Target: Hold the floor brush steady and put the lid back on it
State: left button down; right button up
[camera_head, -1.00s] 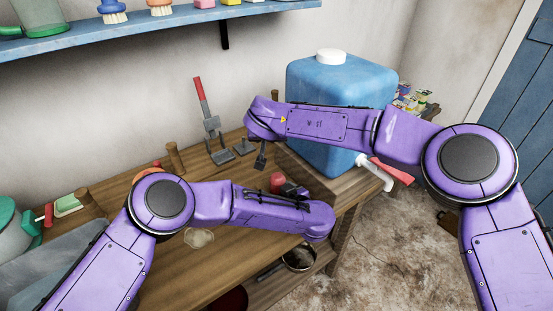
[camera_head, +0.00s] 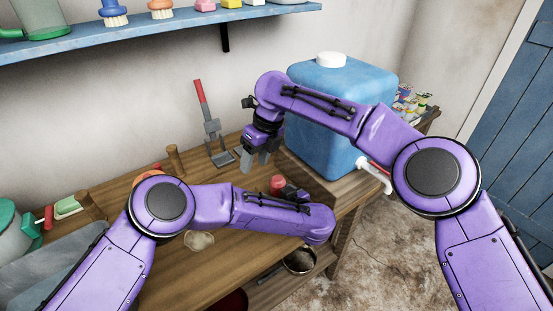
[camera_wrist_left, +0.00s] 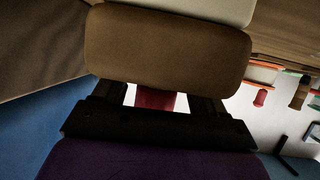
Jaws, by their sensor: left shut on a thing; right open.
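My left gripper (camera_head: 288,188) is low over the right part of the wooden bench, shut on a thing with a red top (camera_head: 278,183). In the left wrist view, a red piece (camera_wrist_left: 155,99) shows between the fingers, with a rounded brown block (camera_wrist_left: 170,50) and a pale layer (camera_wrist_left: 195,8) beyond; this looks like the floor brush, but I cannot be sure. My right gripper (camera_head: 257,163) is open and empty, pointing down behind and left of the red top. I cannot pick out the brush's lid; a pale flat piece (camera_head: 200,241) lies on the bench.
A blue container (camera_head: 335,105) with a white cap (camera_head: 331,60) and tap (camera_head: 374,178) stands behind the right forearm. A red-handled tool (camera_head: 207,120) stands near the wall, left of the right gripper. A pot (camera_head: 299,261) sits below.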

aim_at(278, 178)
jog(key=d+h, duration=0.1)
jog(key=d, duration=0.1)
jog(key=d+n+h, duration=0.2)
jog(key=d, duration=0.1)
jog(key=shift+w+d+f, duration=0.2)
jog(key=shift+w+d, duration=0.05)
jog(key=shift+d, duration=0.05)
notch_tip(278, 178, down, 8)
dwell(0.3)
jog(key=shift+a, duration=0.1)
jog(key=c, duration=0.9)
jog(key=shift+o, duration=0.2)
jog(key=m, duration=0.9)
jog(key=shift+m, duration=0.4)
